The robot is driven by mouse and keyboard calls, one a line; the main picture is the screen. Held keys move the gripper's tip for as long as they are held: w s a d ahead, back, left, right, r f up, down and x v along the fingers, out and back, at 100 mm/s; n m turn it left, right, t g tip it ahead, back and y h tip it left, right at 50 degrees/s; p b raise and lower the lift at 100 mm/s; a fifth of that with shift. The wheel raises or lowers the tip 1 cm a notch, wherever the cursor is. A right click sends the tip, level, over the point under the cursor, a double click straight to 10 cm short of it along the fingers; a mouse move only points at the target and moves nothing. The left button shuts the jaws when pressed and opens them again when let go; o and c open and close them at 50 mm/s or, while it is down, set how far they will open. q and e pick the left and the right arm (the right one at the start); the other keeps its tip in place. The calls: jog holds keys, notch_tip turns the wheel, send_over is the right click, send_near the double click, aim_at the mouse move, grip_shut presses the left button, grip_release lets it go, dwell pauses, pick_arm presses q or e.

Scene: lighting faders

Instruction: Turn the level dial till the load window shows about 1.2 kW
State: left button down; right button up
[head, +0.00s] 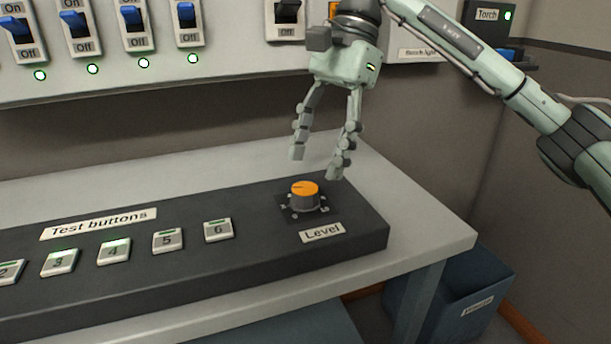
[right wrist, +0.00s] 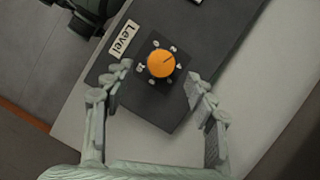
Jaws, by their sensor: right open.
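The level dial (head: 305,193) is an orange-topped round knob with a dark pointer line, on the right end of the dark panel (head: 366,222). A "Level" label (head: 322,233) lies in front of it. My right gripper (head: 315,164) is open and empty, pointing down above and a little behind the dial. In the right wrist view the dial (right wrist: 161,63) shows just beyond the gap between the open fingertips (right wrist: 158,73), touching neither. The load window is not in view. My left gripper is not in view.
Test buttons (head: 113,250) line the panel left of the dial. Blue switches (head: 136,28) with green lamps sit on the wall box behind. A Torch box (head: 488,20) is at the upper right. A blue bin (head: 465,295) stands below the bench's right edge. The bench top (head: 420,220) right of the panel is clear.

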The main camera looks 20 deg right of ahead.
aim_at(307, 186)
jog(key=x, duration=0.4)
jog(key=shift+a+f, duration=0.1)
jog(key=shift+f, duration=0.25)
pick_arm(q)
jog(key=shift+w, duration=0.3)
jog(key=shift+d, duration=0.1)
pick_arm(e)
jog(key=shift+c, duration=0.3)
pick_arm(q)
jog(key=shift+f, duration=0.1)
pick_arm(e)
jog(key=c, duration=1.1)
